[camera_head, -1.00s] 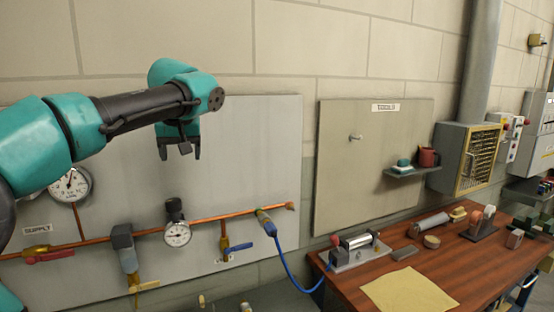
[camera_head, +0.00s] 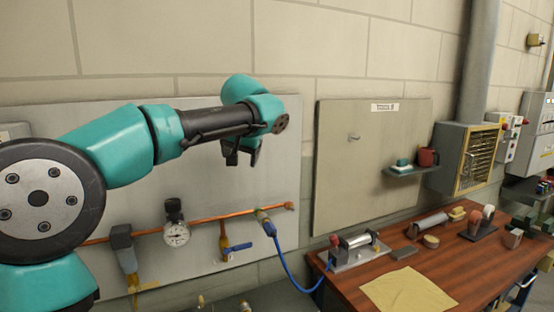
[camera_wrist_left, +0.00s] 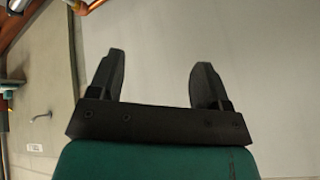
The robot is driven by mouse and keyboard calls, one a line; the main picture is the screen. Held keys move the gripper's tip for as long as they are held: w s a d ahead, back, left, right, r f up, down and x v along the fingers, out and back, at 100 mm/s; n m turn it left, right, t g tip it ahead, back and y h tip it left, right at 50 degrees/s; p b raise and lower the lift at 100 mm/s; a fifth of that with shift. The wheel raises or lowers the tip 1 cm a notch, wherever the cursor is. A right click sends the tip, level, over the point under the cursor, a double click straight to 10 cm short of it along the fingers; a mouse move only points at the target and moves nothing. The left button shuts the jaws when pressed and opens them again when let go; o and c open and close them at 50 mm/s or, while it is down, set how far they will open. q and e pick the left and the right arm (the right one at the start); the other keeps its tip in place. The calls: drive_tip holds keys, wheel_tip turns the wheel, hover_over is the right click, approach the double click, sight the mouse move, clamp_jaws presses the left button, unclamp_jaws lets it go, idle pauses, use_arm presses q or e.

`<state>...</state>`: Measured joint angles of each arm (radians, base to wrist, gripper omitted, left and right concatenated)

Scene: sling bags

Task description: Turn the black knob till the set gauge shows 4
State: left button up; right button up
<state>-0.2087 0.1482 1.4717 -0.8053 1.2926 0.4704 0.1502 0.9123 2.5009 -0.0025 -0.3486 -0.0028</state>
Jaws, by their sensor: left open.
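The black knob (camera_head: 173,206) sits on top of the regulator on the copper pipe, left of centre in the head view. The small round set gauge (camera_head: 176,233) is just below it; its face is too small to read. My left gripper (camera_head: 245,160) is in front of the grey panel, above and to the right of the knob, apart from it. In the left wrist view its two black fingers (camera_wrist_left: 157,75) are spread with nothing between them. The knob does not show in the left wrist view. My right gripper is not in view.
The copper pipe (camera_head: 215,217) carries a blue-handled valve (camera_head: 238,247) and a blue hose (camera_head: 285,262) to the right of the gauge. A wooden bench (camera_head: 465,262) with tools stands at right.

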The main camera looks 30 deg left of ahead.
use_arm(q)
drive_tip(key=w+d+f+m+t, duration=0.1)
drive_tip(key=w+d+m, duration=0.2)
drive_tip(key=w+d, duration=0.2)
drive_tip(key=shift+w+d+f+m, duration=0.15)
drive_tip(key=shift+d+f+m, duration=0.2)
drive_tip(key=shift+d, duration=0.85)
drive_tip(key=shift+r, duration=0.1)
